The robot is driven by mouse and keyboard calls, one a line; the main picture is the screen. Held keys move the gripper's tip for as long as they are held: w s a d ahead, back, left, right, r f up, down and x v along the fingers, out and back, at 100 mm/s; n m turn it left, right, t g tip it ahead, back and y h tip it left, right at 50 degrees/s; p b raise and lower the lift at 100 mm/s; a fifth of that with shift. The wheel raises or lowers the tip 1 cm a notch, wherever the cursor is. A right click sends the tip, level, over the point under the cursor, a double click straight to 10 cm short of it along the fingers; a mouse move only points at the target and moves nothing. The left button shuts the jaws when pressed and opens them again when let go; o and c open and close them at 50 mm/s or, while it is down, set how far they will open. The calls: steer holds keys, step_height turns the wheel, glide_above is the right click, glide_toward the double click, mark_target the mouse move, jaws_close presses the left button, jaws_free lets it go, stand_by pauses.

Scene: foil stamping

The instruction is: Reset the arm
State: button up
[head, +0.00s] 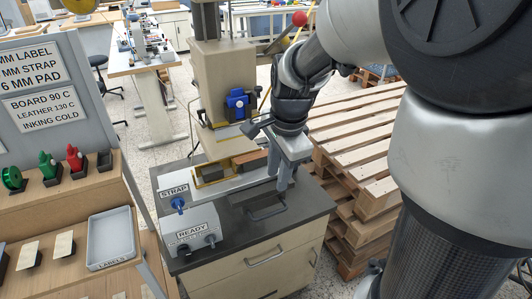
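My arm comes in from the upper right and bends down over the stamping machine's bench. My gripper (280,187) points down, just right of a brass-coloured tray (211,182) on the machine's light bed. Its grey fingers overlap in this view, so I cannot tell whether they are apart or what is between them. A reddish-brown block (249,160) lies at the tray's right part, close to the fingers. I cannot tell whether they touch.
The beige press column (222,75) with a blue part (237,103) stands behind the bed. A control box (192,229) labelled STRAP and READY is at the front left. Stacked wooden pallets (355,145) are close on the right. A grey LABELS tray (112,238) lies at left.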

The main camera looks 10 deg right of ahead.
steer(key=shift+s+r, duration=0.1)
steer(key=shift+r, duration=0.2)
steer(key=s+a+r+n+t+p, duration=0.1)
steer(key=s+r+n+t+p, duration=0.2)
steer(key=s+r+n, duration=0.9)
steer(key=s+n, duration=0.2)
steer(key=n, duration=0.1)
steer(key=shift+s+a+n+t, duration=0.3)
steer(key=shift+a, duration=0.05)
stand_by(0.4)
steer(key=shift+d+h, duration=0.3)
steer(key=shift+d, duration=0.05)
